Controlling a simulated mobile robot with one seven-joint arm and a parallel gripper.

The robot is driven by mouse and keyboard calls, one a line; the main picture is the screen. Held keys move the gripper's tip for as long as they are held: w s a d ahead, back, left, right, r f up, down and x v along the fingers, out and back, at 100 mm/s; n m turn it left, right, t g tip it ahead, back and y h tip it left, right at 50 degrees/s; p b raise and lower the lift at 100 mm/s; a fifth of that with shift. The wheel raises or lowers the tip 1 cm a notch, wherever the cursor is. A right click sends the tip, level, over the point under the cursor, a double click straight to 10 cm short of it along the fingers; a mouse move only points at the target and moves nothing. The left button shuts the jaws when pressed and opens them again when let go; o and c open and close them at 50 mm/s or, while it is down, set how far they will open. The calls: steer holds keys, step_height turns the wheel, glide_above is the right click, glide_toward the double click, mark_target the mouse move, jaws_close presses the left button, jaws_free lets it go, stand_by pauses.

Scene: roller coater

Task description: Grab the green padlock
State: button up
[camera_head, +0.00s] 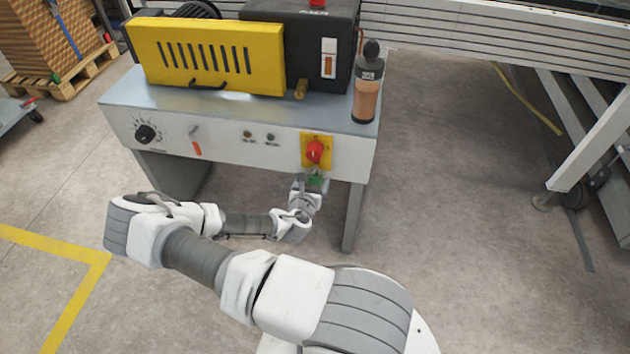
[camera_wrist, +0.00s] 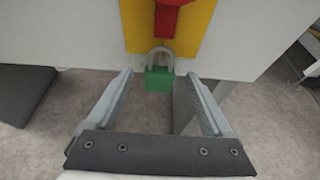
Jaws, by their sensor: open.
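The green padlock (camera_wrist: 159,80) hangs by its grey shackle below the red switch (camera_wrist: 168,18) on its yellow plate in the wrist view. My gripper (camera_wrist: 152,82) is open, with one finger on each side of the padlock. In the head view the padlock (camera_head: 315,181) is a small green patch, partly hidden by my gripper (camera_head: 314,180), under the red rotary switch (camera_head: 315,151).
The switch is on the front panel of a grey machine table (camera_head: 225,140). On top are a yellow slotted cover (camera_head: 207,55), a black housing and a bottle (camera_head: 367,95). A table leg (camera_head: 353,216) stands right of my gripper. Open floor lies to the right.

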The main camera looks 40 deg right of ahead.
steer(key=shift+x, duration=0.8)
jaws_close()
